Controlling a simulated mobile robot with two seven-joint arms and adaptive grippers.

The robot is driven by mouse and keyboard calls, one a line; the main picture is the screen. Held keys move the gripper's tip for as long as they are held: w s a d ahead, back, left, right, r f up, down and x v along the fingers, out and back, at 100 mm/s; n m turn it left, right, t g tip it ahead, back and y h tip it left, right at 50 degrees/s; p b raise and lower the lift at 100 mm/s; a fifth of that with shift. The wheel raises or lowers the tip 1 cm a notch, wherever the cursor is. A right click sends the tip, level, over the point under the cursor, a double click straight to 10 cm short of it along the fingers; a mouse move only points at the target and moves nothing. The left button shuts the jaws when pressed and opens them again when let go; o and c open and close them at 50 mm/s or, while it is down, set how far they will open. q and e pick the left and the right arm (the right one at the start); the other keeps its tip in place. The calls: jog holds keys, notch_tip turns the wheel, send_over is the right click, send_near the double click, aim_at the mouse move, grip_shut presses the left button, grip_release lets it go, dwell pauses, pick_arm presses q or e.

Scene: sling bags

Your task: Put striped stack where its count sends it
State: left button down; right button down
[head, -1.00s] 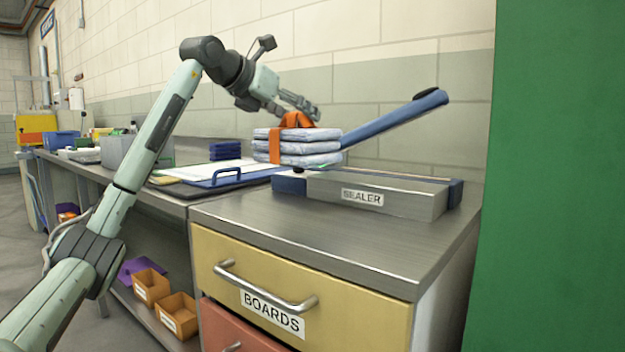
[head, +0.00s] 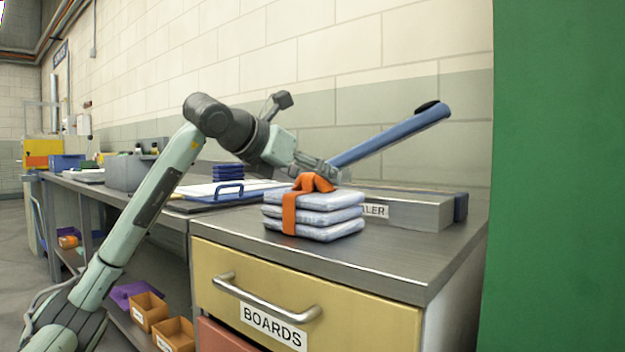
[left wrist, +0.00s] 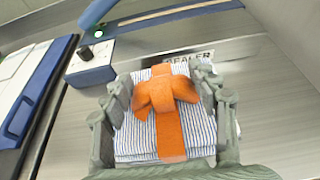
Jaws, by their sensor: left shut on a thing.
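The striped stack (head: 315,218) is three folded white-and-blue layers with an orange strap (head: 288,215) tied around it in a bow on top. It is in front of the sealer, over the steel top of the drawer cabinet; I cannot tell whether it touches that top. My left gripper (head: 326,172) comes from behind and above and is shut on the stack. In the left wrist view the stack (left wrist: 188,128) sits between its fingers (left wrist: 165,92), with the orange bow facing up. My right gripper is not in view.
The sealer (head: 425,212), its blue arm (head: 390,137) raised, stands along the back of the cabinet top (head: 400,262). Below is a yellow drawer labelled BOARDS (head: 300,300). A blue clipboard (head: 230,190) and a dark blue stack (head: 228,172) lie on the left bench. A green panel (head: 560,180) bounds the right.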

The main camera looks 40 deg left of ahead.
pick_arm(q)
jog(key=shift+c, duration=2.3)
grip_release()
jog(key=shift+r, duration=0.15)
jog(key=v, duration=1.2)
jog(key=shift+s, duration=0.1)
